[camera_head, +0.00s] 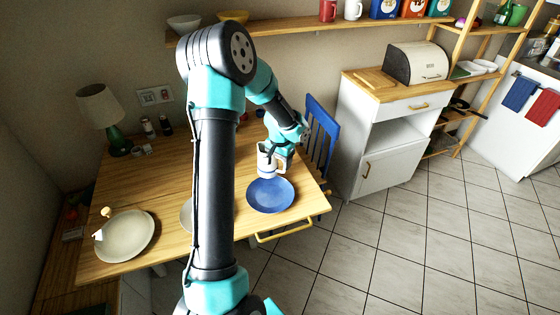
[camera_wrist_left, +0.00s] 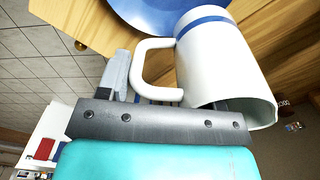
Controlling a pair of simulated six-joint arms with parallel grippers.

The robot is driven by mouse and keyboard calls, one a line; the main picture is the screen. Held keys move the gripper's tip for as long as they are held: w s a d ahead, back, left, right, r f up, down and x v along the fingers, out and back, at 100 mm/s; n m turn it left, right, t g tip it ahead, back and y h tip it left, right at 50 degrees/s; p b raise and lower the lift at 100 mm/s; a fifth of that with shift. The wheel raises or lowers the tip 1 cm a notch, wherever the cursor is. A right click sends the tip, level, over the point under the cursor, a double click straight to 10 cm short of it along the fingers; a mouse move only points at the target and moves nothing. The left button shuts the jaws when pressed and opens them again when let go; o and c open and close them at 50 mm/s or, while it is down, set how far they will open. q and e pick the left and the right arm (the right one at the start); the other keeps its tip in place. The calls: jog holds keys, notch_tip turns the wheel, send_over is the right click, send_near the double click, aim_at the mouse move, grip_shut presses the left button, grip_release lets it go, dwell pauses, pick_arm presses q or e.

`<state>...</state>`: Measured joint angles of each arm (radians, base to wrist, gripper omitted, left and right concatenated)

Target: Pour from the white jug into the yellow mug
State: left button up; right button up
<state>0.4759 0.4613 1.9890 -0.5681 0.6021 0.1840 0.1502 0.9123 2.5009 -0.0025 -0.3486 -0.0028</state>
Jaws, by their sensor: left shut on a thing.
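The white jug (camera_head: 266,163) has a blue band and a handle. It is off the right part of the wooden table, just behind the blue plate, and looks roughly upright in the head view. My left gripper (camera_head: 281,152) is shut on it. In the left wrist view the jug (camera_wrist_left: 213,62) fills the middle right, with its open rim at the lower right. One finger shows beside the handle; the other is mostly hidden by the jug. I do not see the yellow mug in either view; my left arm covers part of the table. My right gripper is not in view.
The blue plate (camera_head: 270,195) lies near the table's right front edge. A cream plate (camera_head: 125,237) lies at the left, and another plate is partly behind my arm. A lamp (camera_head: 101,108) stands at the back left. A blue chair (camera_head: 321,130) stands beyond the table.

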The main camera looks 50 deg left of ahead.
pick_arm(q)
jog(key=shift+a, duration=0.1)
jog(key=shift+w+a+n, duration=0.1)
jog(key=shift+a+n, duration=0.2)
jog(key=shift+a, duration=0.25)
jog(key=a+r+n+t+h, duration=0.1)
jog(key=a+n, duration=1)
jog(key=a, duration=1.1)
jog(key=r+t, duration=0.1)
jog(key=t, duration=0.1)
jog(key=shift+s+t, duration=0.3)
jog(key=shift+t, duration=0.1)
jog(key=s+t, duration=0.1)
jog(key=s+t+h, duration=0.1)
jog(key=s+a+t, duration=0.1)
jog(key=shift+s+r+t, duration=0.15)
jog(key=shift+r+t, duration=0.15)
jog(key=shift+r, duration=0.1)
jog(key=shift+s, duration=0.1)
